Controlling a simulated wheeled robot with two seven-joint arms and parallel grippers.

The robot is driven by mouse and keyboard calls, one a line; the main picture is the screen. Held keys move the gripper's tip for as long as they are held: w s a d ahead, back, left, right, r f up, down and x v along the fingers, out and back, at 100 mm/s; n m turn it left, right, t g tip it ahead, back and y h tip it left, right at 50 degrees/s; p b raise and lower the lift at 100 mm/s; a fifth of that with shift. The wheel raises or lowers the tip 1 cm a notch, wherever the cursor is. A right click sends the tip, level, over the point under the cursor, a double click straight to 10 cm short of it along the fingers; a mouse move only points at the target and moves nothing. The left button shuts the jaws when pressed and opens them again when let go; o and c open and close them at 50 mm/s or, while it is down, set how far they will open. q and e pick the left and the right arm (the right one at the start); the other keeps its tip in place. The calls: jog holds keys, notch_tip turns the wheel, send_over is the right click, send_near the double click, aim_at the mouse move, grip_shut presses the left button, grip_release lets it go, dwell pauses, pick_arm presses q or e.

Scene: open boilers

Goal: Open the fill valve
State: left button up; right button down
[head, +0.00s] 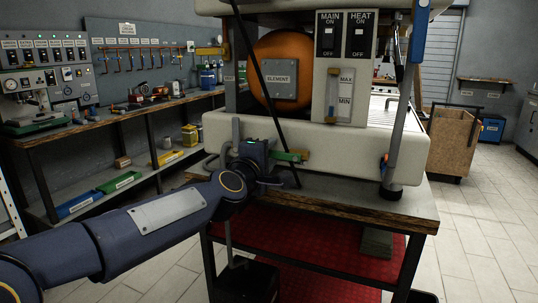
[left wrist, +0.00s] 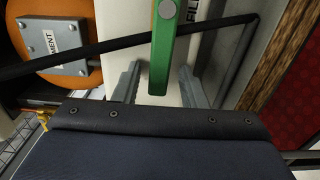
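The fill valve has a green lever handle (head: 289,156) on a brass-coloured fitting at the low front of the white boiler (head: 345,147). The handle also shows in the left wrist view (left wrist: 161,55), beside a partly hidden "FILL" label (left wrist: 194,12). My left gripper (head: 270,165) is right at the handle in the head view. In the left wrist view its two grey fingers (left wrist: 159,85) are spread apart, one on each side of the handle's end. No finger visibly touches the handle. I cannot tell how deep it sits between them. My right gripper is not in view.
A thin black rod (head: 265,85) slants across the boiler front, close to my left gripper. An orange tank (head: 277,50), MAIN and HEAT switches (head: 345,36) and a level gauge (head: 345,98) are above. The bench (head: 380,208) edge lies below; a workbench (head: 120,123) stands left.

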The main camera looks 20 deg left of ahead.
pick_arm(q)
jog(key=s+p, duration=0.1)
jog(key=s, duration=0.6)
jog(key=shift+s+a, duration=0.15)
jog(key=shift+s, duration=0.25)
jog(key=s+d+f+m+g+h, duration=0.3)
jog(key=s+f+m+g, duration=1.15)
jog(key=s+f, duration=1.3)
notch_tip(320, 180, up, 23)
jog(key=m+t+p, duration=0.1)
jog(key=t+p, duration=0.1)
jog(key=p, duration=1.9)
jog(key=shift+s+d+m, duration=0.15)
jog(key=shift+s+m, duration=0.15)
jog(key=shift+m, duration=0.05)
